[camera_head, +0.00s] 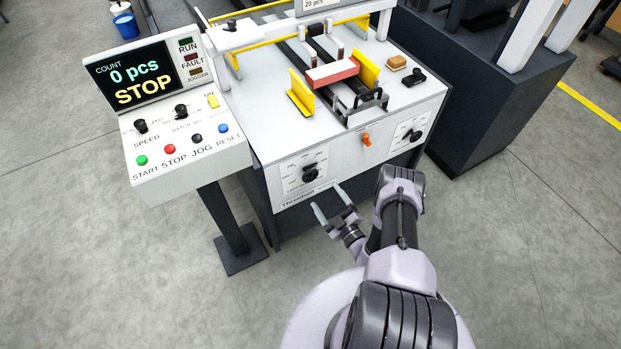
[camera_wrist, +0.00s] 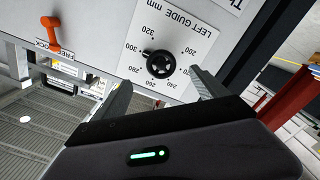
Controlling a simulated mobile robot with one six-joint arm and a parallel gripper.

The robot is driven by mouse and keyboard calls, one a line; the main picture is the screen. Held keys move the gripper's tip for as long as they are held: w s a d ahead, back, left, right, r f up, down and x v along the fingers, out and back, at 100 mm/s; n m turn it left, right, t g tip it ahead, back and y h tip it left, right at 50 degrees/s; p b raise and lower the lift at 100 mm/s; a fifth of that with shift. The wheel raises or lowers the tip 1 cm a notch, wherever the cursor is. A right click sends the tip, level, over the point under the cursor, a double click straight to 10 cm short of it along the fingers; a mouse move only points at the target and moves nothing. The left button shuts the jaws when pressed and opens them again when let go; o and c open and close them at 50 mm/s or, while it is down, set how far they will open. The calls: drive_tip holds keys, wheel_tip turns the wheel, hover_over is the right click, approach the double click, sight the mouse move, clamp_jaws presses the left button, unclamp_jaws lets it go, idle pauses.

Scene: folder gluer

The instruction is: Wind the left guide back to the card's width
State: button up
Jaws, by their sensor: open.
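The left guide, an upright yellow plate (camera_head: 300,95), stands on the feeder table left of the red-and-white card stack (camera_head: 332,72), with a gap between them. The right guide (camera_head: 368,70) stands close to the stack's right side. The left guide's black knob (camera_head: 310,174) is on the front panel. In the wrist view the knob (camera_wrist: 160,65) sits in a dial marked LEFT GUIDE mm, 200 to 340; its exact reading is hard to tell. My gripper (camera_head: 329,201) is open and empty before the panel, its fingers (camera_wrist: 160,78) either side of the knob in the wrist view, apparently short of it.
An orange lever (camera_head: 366,140) marked FREE and LOCK in the wrist view (camera_wrist: 50,35) is right of the knob in the head view. A second dial knob (camera_head: 412,135) is further right. The control panel (camera_head: 178,135) at left reads STOP, 0 pcs. Open floor surrounds my base.

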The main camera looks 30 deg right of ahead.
sight(312, 178)
drive_tip(key=w, duration=0.3)
drive_tip(key=w+b, duration=0.1)
drive_tip(key=w, duration=0.3)
drive_tip(key=w+b, duration=0.1)
drive_tip(key=w, duration=0.3)
drive_tip(key=shift+w+a, duration=0.1)
drive_tip(key=shift+a, duration=0.2)
drive_tip(key=c, duration=1.4)
drive_tip(key=shift+o, duration=0.2)
drive_tip(key=shift+b, duration=0.3)
drive_tip(key=shift+n, duration=0.3)
